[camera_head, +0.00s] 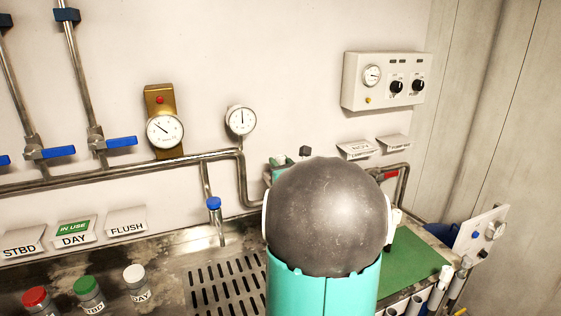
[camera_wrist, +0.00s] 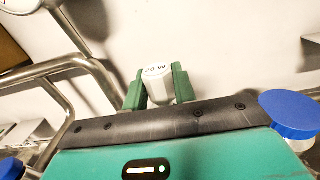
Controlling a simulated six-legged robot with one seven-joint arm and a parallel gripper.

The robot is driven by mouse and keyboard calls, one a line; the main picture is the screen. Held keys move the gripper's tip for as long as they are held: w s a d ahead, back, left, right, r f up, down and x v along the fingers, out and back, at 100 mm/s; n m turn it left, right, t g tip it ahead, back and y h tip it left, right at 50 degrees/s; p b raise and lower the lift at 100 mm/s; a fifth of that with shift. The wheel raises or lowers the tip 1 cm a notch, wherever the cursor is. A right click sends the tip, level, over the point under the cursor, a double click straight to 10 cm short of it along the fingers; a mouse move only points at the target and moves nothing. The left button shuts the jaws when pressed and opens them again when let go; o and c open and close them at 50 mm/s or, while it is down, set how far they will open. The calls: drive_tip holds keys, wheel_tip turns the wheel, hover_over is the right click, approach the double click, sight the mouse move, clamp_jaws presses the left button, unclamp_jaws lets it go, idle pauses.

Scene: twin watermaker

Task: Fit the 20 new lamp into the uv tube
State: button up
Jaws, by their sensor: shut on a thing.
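In the wrist view my gripper (camera_wrist: 158,88) has its two green fingers closed on the white end of the lamp (camera_wrist: 157,72), marked "20 W". Only this end shows; the rest of the lamp is hidden. In the head view my own arm fills the middle and hides most of the gripper and the lamp. I cannot make out the uv tube for certain in either view; it may be behind my arm.
Steel pipes (camera_head: 110,172) with blue-handled valves and gauges run along the wall. A drain grate (camera_head: 225,290) and a blue-topped tap (camera_head: 213,204) are left of my arm. A green mat (camera_head: 420,262) is at right, with several tubes along its front edge. Capped bottles (camera_head: 88,294) stand front left.

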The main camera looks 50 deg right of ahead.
drive_tip(key=shift+f, duration=0.85)
drive_tip(key=o, duration=0.9)
drive_tip(key=v, duration=1.4)
